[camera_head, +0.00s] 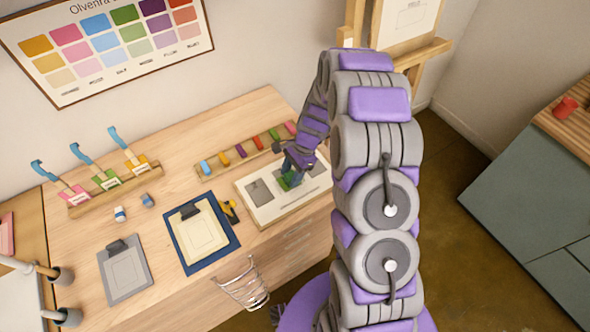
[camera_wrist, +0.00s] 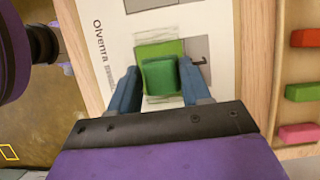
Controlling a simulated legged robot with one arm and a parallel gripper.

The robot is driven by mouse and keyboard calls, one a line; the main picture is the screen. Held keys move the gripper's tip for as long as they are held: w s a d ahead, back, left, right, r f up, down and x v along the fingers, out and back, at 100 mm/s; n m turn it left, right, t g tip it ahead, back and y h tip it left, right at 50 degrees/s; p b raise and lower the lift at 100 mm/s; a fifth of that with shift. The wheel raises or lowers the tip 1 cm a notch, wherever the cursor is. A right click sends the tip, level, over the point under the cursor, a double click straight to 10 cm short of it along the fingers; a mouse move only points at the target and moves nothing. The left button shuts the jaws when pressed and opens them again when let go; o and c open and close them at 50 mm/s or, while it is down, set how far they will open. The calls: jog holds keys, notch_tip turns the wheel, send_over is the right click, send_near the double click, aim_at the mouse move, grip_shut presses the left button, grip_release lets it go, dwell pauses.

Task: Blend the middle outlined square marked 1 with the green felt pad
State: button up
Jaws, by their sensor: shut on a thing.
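My gripper (camera_wrist: 160,82) has its two blue fingers shut on the green felt pad (camera_wrist: 161,77), a dark green block. The pad is over the middle outlined square (camera_wrist: 147,50), which shows a lighter green fill and faint strokes past its edges. Whether the pad touches the sheet is hard to tell. In the head view, my gripper (camera_head: 291,172) is over the white board (camera_head: 262,213), and green shows beneath it. A grey square (camera_head: 258,190) lies left of the green area and another (camera_head: 317,167) to its right. The mark 1 is not clearly readable.
A rack of coloured sticks (camera_head: 222,169) runs behind the board. A blue clipboard (camera_head: 231,245) and yellow-black tool (camera_head: 230,210) lie to its left. A wire basket (camera_head: 244,291) hangs at the front edge.

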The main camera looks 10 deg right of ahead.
jog(key=shift+s+a, duration=0.1)
jog(key=shift+a, duration=0.3)
jog(key=shift+a, duration=0.15)
jog(key=shift+s+a, duration=0.2)
jog(key=shift+a, duration=0.35)
jog(key=shift+s+a, duration=0.2)
jog(key=shift+a, duration=0.3)
jog(key=shift+p, duration=0.4)
jog(key=shift+w+d+r+p, duration=0.1)
jog(key=shift+w+d+p, duration=0.15)
jog(key=shift+d, duration=0.35)
jog(key=shift+w+d+r+p, duration=0.15)
jog(key=shift+d+p, duration=0.2)
jog(key=shift+d, duration=0.2)
jog(key=shift+d+f, duration=0.1)
jog(key=shift+d, duration=0.1)
jog(key=shift+w+d, duration=0.1)
